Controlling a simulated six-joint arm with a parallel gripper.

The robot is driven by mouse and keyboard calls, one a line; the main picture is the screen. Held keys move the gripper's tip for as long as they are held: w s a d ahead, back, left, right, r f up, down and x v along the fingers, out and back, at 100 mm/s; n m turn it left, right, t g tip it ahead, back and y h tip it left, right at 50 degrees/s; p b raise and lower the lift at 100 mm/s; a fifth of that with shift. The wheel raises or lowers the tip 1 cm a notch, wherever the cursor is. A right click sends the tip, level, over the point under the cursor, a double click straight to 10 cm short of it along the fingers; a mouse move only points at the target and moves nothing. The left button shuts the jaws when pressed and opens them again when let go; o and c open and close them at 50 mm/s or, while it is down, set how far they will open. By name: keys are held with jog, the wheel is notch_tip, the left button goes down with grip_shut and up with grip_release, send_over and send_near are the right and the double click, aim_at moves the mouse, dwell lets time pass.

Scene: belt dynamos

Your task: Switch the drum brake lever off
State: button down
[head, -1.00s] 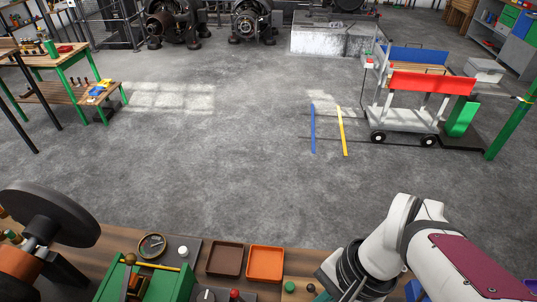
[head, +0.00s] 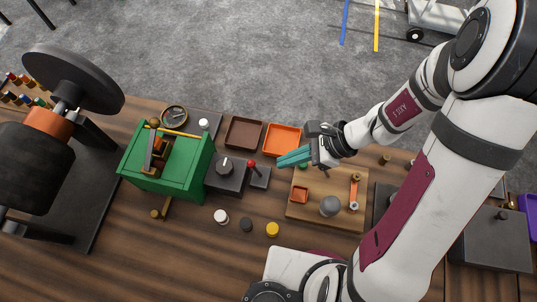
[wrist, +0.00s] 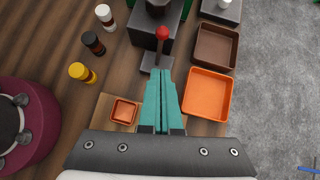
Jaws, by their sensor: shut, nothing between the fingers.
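A small lever with a red ball knob (head: 251,163) stands on a low grey base (head: 260,177) near the bench's middle. In the wrist view its red knob (wrist: 162,33) shows just beyond my fingertips, and the fingers overlap part of its base. I cannot read a label naming it the drum brake lever. My gripper (head: 281,161) has teal fingers pressed together and empty. It hangs to the right of the red knob, apart from it in the head view, pointing left. In the wrist view my gripper (wrist: 160,74) points at the lever.
A grey box with a dial (head: 226,168) and a green machine (head: 168,165) stand left of the lever. A brown tray (head: 243,133) and an orange tray (head: 281,139) lie behind. A wooden board (head: 329,202) lies to the right.

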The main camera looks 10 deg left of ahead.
aim_at(255, 169)
jog(key=shift+s+a+f, duration=0.15)
jog(key=shift+s+a, duration=0.05)
jog(key=shift+a, duration=0.85)
jog(key=shift+s+a+f, duration=0.1)
jog(key=shift+s+a, duration=0.1)
jog(key=shift+a, duration=0.85)
